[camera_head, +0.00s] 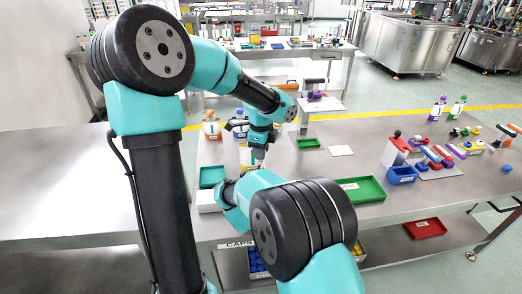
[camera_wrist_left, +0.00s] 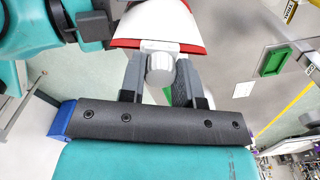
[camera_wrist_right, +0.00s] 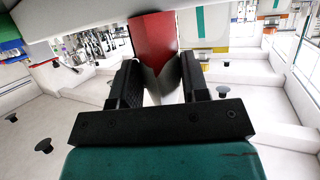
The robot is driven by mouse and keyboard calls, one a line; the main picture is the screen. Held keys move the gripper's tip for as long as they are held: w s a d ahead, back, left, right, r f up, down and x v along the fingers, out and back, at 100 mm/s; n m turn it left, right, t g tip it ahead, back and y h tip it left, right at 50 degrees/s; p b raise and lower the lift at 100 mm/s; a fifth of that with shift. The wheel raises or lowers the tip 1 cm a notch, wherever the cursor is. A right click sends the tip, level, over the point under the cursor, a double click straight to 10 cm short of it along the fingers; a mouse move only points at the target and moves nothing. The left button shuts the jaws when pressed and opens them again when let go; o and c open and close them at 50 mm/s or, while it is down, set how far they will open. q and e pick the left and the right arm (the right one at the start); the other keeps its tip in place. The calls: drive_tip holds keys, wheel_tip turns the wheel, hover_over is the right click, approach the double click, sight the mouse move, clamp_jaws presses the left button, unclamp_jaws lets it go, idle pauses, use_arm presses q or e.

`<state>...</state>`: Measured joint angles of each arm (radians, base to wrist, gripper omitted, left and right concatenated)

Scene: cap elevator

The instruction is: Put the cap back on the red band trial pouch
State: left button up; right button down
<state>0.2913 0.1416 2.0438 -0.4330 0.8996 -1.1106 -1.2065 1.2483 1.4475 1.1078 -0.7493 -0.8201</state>
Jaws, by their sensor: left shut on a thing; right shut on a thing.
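In the left wrist view a white ribbed cap (camera_wrist_left: 160,68) sits between the fingers of my left gripper (camera_wrist_left: 160,72), which is shut on it. The cap is up against the white edge strip of the red band trial pouch (camera_wrist_left: 160,27), a white body with red edging. I cannot tell whether the cap is seated. In the right wrist view my right gripper (camera_wrist_right: 158,72) is shut on the pouch, whose red band (camera_wrist_right: 153,38) rises above the fingers with a whitish part between them. In the head view the arms hide most of the pouch and the right gripper.
A large green tray (camera_head: 361,191), a blue bin (camera_head: 401,176) and a rack of coloured items (camera_head: 432,156) stand to the right. A teal tray (camera_head: 211,177) and an orange-banded pouch (camera_head: 211,128) are at the left. A red tray (camera_head: 425,229) lies on the lower shelf.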

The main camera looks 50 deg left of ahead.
use_arm(q)
drive_tip(key=o, duration=1)
drive_tip(key=shift+r, duration=2.3)
drive_tip(key=shift+c, duration=0.4)
drive_tip(key=n, duration=0.2)
drive_tip(key=r+n, duration=0.1)
drive_tip(key=shift+n, duration=0.4)
drive_tip(key=n, duration=0.3)
drive_tip(key=shift+r+n, duration=0.4)
drive_tip(key=n, duration=0.2)
drive_tip(key=r+n, duration=0.1)
drive_tip(key=n, duration=0.3)
drive_tip(key=shift+r+n, duration=0.3)
drive_tip(key=shift+n, duration=0.1)
